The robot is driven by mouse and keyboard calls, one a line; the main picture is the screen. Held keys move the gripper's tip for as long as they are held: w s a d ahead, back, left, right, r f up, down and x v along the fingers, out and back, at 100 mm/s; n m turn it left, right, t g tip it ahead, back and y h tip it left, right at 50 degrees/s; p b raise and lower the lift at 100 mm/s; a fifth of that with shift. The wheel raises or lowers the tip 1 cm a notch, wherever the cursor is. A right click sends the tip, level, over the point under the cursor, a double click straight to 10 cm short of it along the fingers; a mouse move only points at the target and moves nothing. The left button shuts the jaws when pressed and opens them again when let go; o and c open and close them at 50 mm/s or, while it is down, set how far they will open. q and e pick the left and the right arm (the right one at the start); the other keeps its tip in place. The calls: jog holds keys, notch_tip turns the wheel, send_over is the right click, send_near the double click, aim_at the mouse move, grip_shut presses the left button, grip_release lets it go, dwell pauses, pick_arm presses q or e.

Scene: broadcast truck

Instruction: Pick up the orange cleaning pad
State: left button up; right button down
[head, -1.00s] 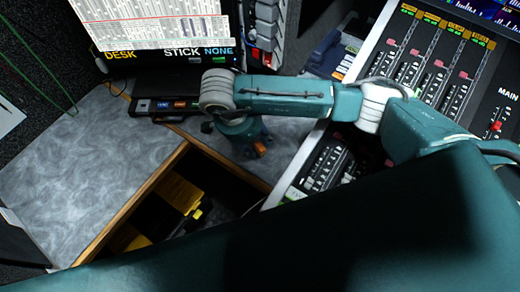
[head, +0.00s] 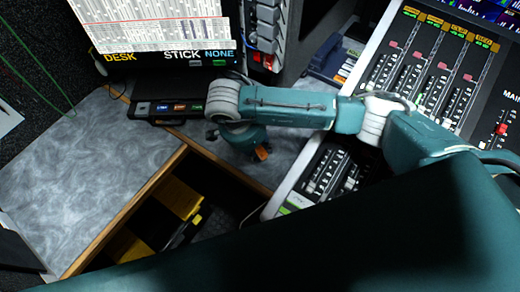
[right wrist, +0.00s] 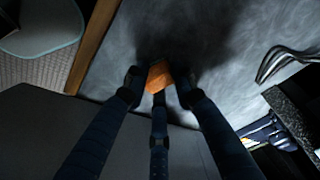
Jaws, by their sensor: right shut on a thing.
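The orange cleaning pad (head: 263,153) is a small orange piece at the tips of my right gripper (head: 257,153), over the grey desk surface. In the right wrist view the pad (right wrist: 158,75) sits between the dark fingers of the right gripper (right wrist: 160,88), which are closed on it. Part of the pad is hidden by the fingers. I cannot tell whether the pad still touches the desk. My left gripper is not in view.
The grey marbled desk (head: 85,165) has a wooden edge beside an open recess with yellow and black items (head: 178,198). A mixing console (head: 440,85) stands at right. A small button panel (head: 175,108) lies under the monitor (head: 155,25).

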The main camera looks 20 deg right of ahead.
aim_at(260, 151)
notch_tip(260, 151, up, 20)
jog(key=p, duration=1)
jog(key=shift+p, duration=0.35)
jog(key=c, duration=2)
grip_release()
jog(key=c, duration=0.4)
jog(key=shift+d, duration=0.1)
jog(key=shift+c, duration=0.2)
